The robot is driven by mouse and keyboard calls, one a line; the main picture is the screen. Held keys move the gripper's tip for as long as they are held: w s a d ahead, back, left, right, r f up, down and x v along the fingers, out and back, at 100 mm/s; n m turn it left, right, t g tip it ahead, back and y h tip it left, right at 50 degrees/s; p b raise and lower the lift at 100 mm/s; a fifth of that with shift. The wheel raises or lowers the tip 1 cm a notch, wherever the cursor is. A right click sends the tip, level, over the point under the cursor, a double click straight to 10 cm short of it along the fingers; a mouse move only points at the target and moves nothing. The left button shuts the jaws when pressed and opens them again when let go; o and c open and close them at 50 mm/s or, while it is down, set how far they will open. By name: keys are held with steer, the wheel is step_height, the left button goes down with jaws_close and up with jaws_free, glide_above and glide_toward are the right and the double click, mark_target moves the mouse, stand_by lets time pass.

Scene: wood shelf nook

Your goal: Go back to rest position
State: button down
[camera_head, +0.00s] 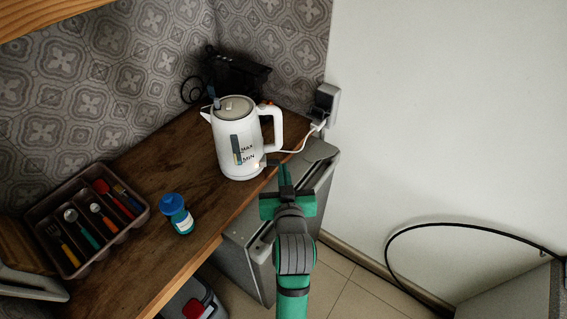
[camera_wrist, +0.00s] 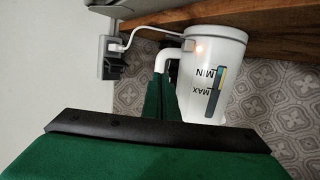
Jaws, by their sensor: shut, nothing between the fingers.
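My gripper (camera_head: 286,174) is green and black and sits in front of the right edge of the wooden shelf. Its fingers are shut together with nothing between them. In the wrist view my gripper (camera_wrist: 160,80) points at the kettle, with its fingertips close to the handle; whether they touch it I cannot tell. The white kettle (camera_head: 234,140) stands upright on the shelf, and it also shows upside down in the wrist view (camera_wrist: 215,70). A small light glows near its base.
The wooden shelf (camera_head: 135,245) holds a blue-capped jar (camera_head: 177,215) and a cutlery tray (camera_head: 107,243). A dark appliance (camera_head: 238,76) stands behind the kettle. A wall socket (camera_head: 325,103) has a white cord plugged in. A grey cabinet (camera_head: 255,262) stands beside the shelf. A black cable (camera_head: 430,225) arcs at the right.

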steer(key=shift+s+d+r, duration=0.1)
steer(key=shift+s+r, duration=0.05)
steer(key=shift+s, duration=0.55)
steer(key=s+f+h, duration=0.1)
steer(key=s+f, duration=1.3)
steer(key=s, duration=0.3)
steer(key=s+m, duration=0.1)
steer(key=s, duration=1.8)
steer(key=shift+s+a, duration=0.25)
steer(key=shift+a, duration=0.1)
steer(key=shift+r, duration=0.1)
stand_by(3.3)
